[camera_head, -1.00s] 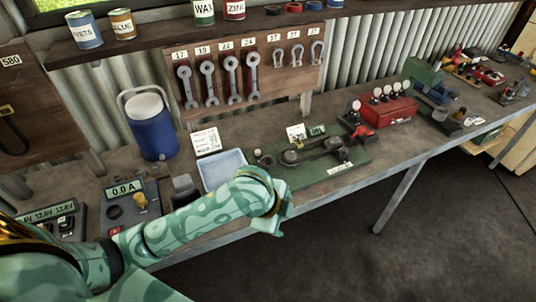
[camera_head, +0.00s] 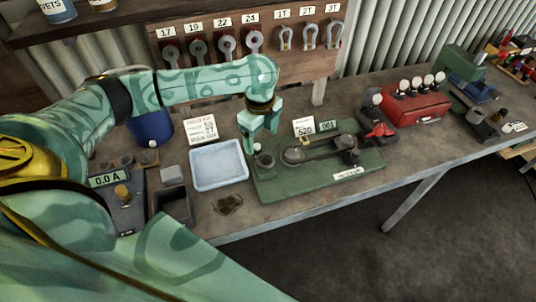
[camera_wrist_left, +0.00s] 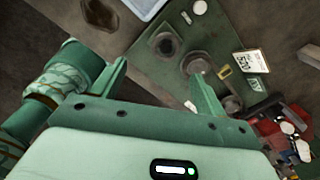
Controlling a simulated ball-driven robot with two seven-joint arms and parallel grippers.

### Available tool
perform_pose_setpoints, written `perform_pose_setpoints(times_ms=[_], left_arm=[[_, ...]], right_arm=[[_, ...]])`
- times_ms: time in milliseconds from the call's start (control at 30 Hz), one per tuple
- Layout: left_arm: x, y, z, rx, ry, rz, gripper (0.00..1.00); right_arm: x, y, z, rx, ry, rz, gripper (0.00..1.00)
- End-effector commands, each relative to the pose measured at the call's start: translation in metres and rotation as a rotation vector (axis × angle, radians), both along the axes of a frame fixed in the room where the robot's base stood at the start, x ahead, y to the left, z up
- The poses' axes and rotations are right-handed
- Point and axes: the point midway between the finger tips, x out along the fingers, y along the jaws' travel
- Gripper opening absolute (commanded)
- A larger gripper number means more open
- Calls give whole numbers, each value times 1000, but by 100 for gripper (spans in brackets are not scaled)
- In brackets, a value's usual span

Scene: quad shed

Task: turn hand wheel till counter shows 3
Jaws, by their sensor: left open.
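The green board (camera_head: 310,182) on the bench carries a dark round piece (camera_head: 265,161), a pale ball knob (camera_head: 257,147) and a larger dark disc (camera_head: 293,155) with a long dark bar towards the right. I cannot tell for sure which part is the hand wheel. The small green counter (camera_head: 327,125) at the board's back edge seems to read 001. My left gripper (camera_head: 259,140) is open and empty above the board's left end, pointing down. In the left wrist view its fingers (camera_wrist_left: 162,82) are apart, with the round piece (camera_wrist_left: 166,45) beyond them. My right gripper is not in view.
A pale blue tray (camera_head: 218,166) lies left of the board, beside a card and a meter (camera_head: 117,196). A card marked 520 (camera_head: 303,127) stands behind the board. A red box (camera_head: 420,107) with knobs is to the right. Wrenches hang behind.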

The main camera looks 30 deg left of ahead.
Motion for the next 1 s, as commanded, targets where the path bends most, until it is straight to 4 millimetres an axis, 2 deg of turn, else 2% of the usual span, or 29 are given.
perform_pose_setpoints(times_ms=[33,200,267,300,433,500,567,800,833,967,1000], left_arm=[[5,-1,-20,-1,8,2,74],[18,-2,-65,-1,17,-1,74],[20,-3,-77,-1,17,-2,74],[20,-2,-83,-1,18,-2,74],[21,-2,-97,-1,17,-2,74],[21,-2,-101,-1,17,0,74],[21,-2,-103,-1,17,0,74],[21,-1,-103,-1,16,0,74],[21,-1,-103,-1,16,0,68],[21,-1,-103,-1,16,0,32],[21,-1,-103,0,16,0,29]], right_arm=[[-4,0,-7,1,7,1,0],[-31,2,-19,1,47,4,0],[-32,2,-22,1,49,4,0],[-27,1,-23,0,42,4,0],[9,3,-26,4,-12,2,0],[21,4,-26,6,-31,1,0],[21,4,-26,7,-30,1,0],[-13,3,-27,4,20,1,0],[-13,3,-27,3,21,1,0],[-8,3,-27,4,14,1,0],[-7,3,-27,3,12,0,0]])
